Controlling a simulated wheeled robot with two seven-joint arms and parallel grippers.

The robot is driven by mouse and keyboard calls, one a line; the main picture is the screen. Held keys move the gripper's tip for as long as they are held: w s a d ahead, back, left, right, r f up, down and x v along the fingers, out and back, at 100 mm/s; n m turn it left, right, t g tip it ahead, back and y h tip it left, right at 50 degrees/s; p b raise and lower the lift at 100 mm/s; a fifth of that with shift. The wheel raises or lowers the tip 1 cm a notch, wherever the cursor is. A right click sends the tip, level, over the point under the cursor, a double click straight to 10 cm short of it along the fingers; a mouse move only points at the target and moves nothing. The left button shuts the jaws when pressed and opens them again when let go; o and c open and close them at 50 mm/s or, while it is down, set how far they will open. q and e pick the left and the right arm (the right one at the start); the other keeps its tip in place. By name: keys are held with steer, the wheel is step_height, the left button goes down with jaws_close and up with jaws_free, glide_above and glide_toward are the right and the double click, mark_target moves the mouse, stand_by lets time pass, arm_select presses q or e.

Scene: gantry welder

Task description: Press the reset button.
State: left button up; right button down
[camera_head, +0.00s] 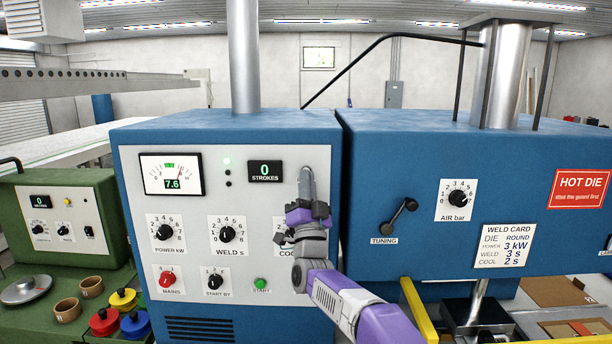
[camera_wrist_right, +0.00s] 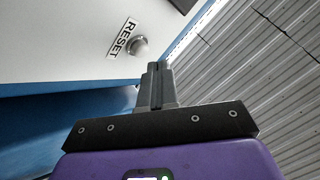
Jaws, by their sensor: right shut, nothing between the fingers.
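The reset button is a small round pale metal button (camera_wrist_right: 138,47) beside a RESET label (camera_wrist_right: 122,38) on the white panel in the right wrist view. In the head view my right gripper (camera_head: 306,172) covers the spot near the strokes display, and I do not see the button there. My right gripper is shut and empty. In the right wrist view its fingertips (camera_wrist_right: 155,68) point toward the panel, just below and right of the button in the picture. I cannot tell if they touch the panel. My left gripper is out of view.
The blue welder's white panel (camera_head: 130,200) carries a meter (camera_head: 171,174), a strokes display (camera_head: 265,172), several knobs and a green start button (camera_head: 260,284). A blue cabinet (camera_head: 385,160) with a tuning lever (camera_head: 396,218) stands right. A green unit (camera_head: 60,235) stands left.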

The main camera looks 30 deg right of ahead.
steer(key=s+a+b, duration=0.1)
steer(key=s+b, duration=0.2)
steer(key=s+a+b, duration=0.1)
steer(key=shift+s+a+b, duration=0.15)
steer(key=shift+a+b, duration=0.2)
